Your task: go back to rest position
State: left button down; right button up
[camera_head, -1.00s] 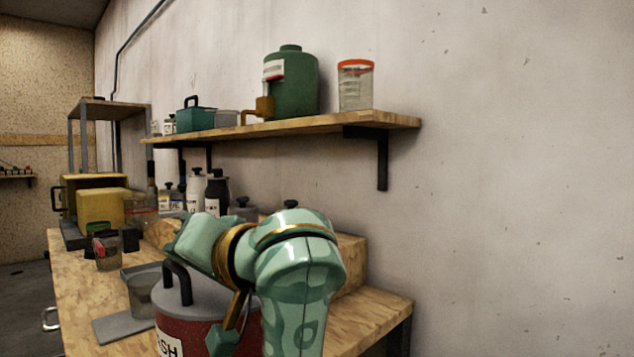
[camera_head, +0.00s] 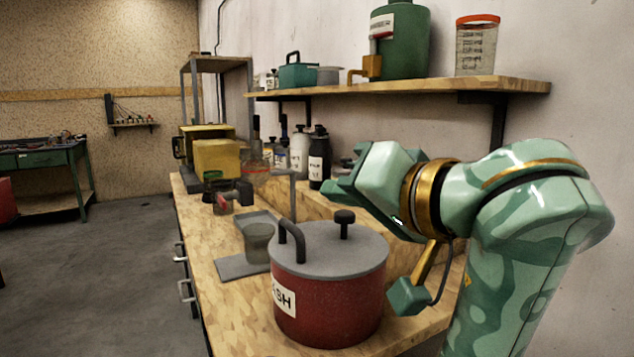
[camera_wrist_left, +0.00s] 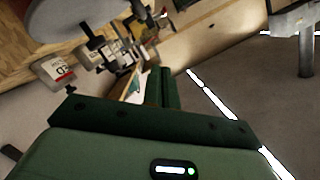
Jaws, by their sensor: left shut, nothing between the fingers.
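My left gripper (camera_head: 340,188) is at the end of the green arm with brass rings, right of centre in the head view. It points left, above and beyond the red pot's lid in the picture, and holds nothing. In the left wrist view its dark green fingers (camera_wrist_left: 161,88) are shut together with nothing between them. The gap between the gripper and the things behind it cannot be judged exactly. My right gripper is not in view.
A red lidded pot (camera_head: 325,305) stands on the wooden bench's near end, close to my arm. Several bottles (camera_head: 318,160) stand behind. A wall shelf (camera_head: 420,88) holds a green jug (camera_head: 405,40) and a clear beaker (camera_head: 476,48). Open floor (camera_head: 110,270) lies left.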

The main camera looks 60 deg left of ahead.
pick_arm(q)
jog(key=shift+d+r, duration=0.15)
jog(key=shift+d, duration=0.5)
